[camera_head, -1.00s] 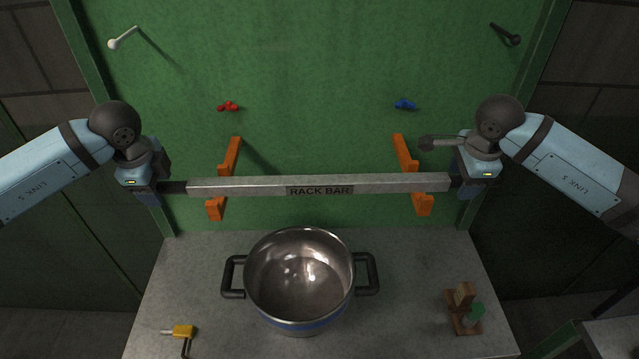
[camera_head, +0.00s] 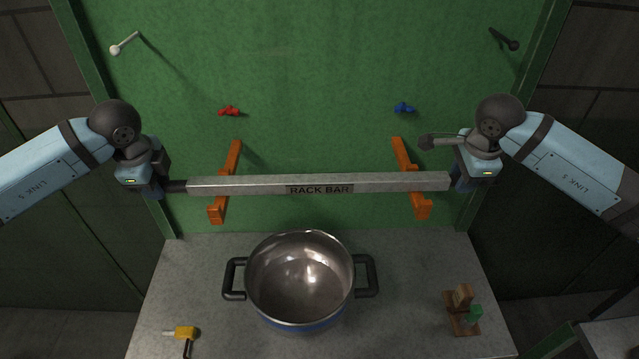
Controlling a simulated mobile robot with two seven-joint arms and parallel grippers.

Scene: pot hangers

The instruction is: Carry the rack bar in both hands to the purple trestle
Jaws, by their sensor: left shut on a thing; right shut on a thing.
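The rack bar (camera_head: 400,183) is a long grey metal bar with dark ends and a "RACK BAR" label. It spans level between my two grippers. My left gripper (camera_head: 166,187) is shut on its left end, and my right gripper (camera_head: 459,182) is shut on its right end. The bar crosses in front of the left orange bracket (camera_head: 217,208) and the right orange bracket (camera_head: 402,152) on the green board. I cannot tell whether it touches them. The purple trestle is not in view.
A steel pot (camera_head: 300,277) with black handles stands on the grey counter (camera_head: 400,260) below the bar. A yellow-handled tool (camera_head: 184,333) lies front left, and a small wooden block stand (camera_head: 461,311) front right. Red (camera_head: 229,111) and blue (camera_head: 404,107) hooks are on the board (camera_head: 320,60).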

